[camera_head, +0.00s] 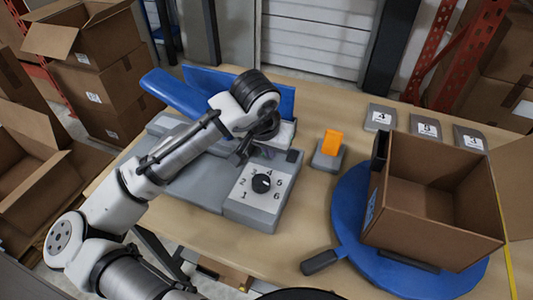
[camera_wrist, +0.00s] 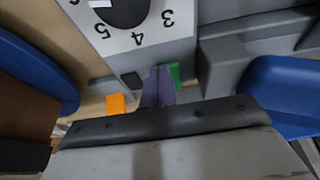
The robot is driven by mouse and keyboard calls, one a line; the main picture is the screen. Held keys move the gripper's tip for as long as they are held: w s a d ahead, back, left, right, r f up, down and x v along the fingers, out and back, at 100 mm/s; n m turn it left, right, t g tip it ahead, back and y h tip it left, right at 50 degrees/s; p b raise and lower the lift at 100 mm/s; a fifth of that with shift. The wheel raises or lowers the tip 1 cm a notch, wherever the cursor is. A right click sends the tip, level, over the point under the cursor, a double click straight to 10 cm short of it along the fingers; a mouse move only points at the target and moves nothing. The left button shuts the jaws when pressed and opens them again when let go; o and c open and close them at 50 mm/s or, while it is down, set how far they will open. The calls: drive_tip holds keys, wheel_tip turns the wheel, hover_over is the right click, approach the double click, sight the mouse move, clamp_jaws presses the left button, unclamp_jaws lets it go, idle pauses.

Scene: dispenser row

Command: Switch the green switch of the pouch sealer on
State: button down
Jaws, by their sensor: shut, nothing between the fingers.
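The pouch sealer (camera_head: 190,180) is a grey machine with a blue lever (camera_head: 172,94) and blue back plate, standing on the table. Its white panel carries a black dial (camera_head: 261,184) numbered 1 to 6; the dial also shows in the wrist view (camera_wrist: 124,12). The green switch (camera_wrist: 174,73) shows in the wrist view, directly beside my fingertips; I cannot tell whether they touch it. In the head view my gripper and wrist hide it. My gripper (camera_head: 241,156) is shut and empty, low over the sealer behind the dial panel; its fingers (camera_wrist: 158,72) point at the machine.
An orange block (camera_head: 333,141) on a grey base stands right of the sealer. Further right, an open cardboard box (camera_head: 430,226) sits on a blue turntable (camera_head: 349,205) with a black handle. Several numbered grey plates (camera_head: 380,118) lie at the back. The table's front middle is clear.

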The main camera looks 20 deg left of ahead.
drive_tip(key=shift+w, duration=0.35)
drive_tip(key=shift+w+r+p, duration=0.15)
drive_tip(key=shift+r+p, duration=0.1)
drive_tip(key=shift+p, duration=0.05)
drive_tip(key=shift+w+r, duration=0.1)
drive_tip(key=shift+w, duration=0.3)
drive_tip(key=shift+r+p, duration=0.15)
drive_tip(key=shift+p, duration=0.15)
